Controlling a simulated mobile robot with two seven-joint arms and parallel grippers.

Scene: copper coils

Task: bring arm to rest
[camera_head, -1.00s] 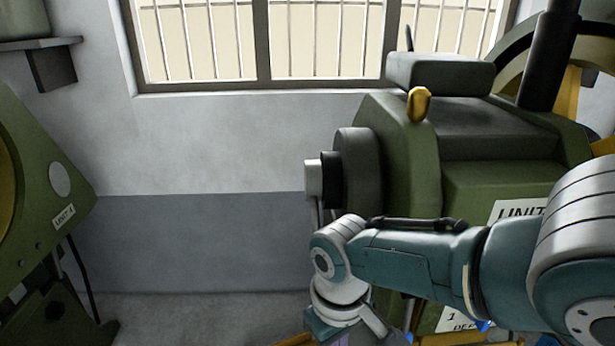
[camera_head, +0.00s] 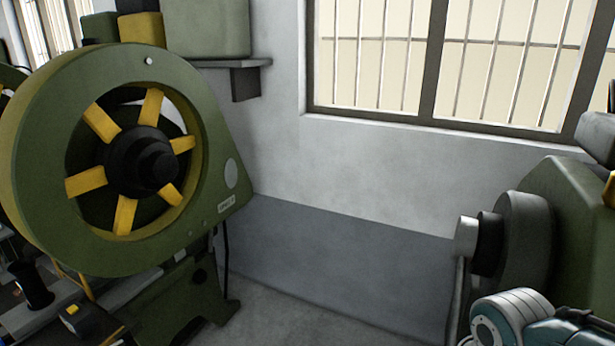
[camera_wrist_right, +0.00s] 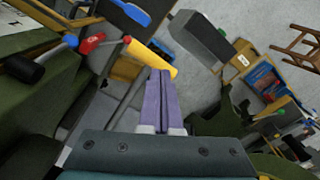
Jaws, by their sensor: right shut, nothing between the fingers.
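My right gripper (camera_wrist_right: 160,75) shows in the right wrist view with its two purple fingers shut together and nothing between them. The fingertips point towards a yellow cylinder (camera_wrist_right: 150,57); I cannot tell whether they touch it. In the head view a teal and silver part of my right arm (camera_head: 520,322) shows at the lower right corner, and the gripper itself is outside that view. My left arm and gripper are in neither view.
A green machine (camera_head: 548,225) stands close by my right arm. A green machine with a yellow-spoked wheel (camera_head: 40,215) fills the left. A grey wall (camera_head: 330,180) with a window lies between. Red (camera_wrist_right: 91,42) and blue handles show near the right gripper.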

